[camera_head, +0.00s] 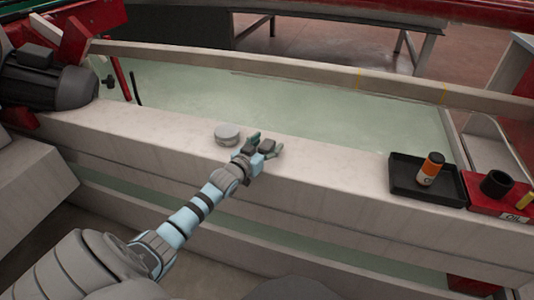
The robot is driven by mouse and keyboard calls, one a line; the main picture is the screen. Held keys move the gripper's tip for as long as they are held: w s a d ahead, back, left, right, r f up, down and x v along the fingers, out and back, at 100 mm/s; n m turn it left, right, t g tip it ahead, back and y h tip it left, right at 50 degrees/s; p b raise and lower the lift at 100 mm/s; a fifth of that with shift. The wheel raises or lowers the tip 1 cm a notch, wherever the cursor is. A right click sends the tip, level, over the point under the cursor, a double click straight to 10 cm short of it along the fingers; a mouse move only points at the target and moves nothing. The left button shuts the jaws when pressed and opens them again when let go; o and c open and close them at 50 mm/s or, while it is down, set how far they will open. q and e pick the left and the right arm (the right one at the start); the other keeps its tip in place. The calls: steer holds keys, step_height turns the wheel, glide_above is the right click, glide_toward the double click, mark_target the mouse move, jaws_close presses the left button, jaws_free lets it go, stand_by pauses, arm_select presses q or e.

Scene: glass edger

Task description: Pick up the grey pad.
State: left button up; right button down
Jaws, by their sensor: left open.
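The grey pad (227,134) is a small, round, light grey disc. It lies flat on the pale ledge (330,165) of the machine, left of the middle of the view. My left gripper (265,142) is over the ledge, just to the right of the pad. Its fingers are apart and nothing is between them. The gripper looks apart from the pad, though its exact height above the ledge is hard to tell. My right gripper is not in the view.
A black tray (400,186) with an orange and white bottle (430,168) stands on the ledge at the right, beside a red oil holder (483,200). A dark motor (50,82) stands at the left. Behind the ledge lies a pale green trough (290,108).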

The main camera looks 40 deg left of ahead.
arm_select(q)
steer(key=shift+w, duration=0.15)
steer(key=c, duration=1)
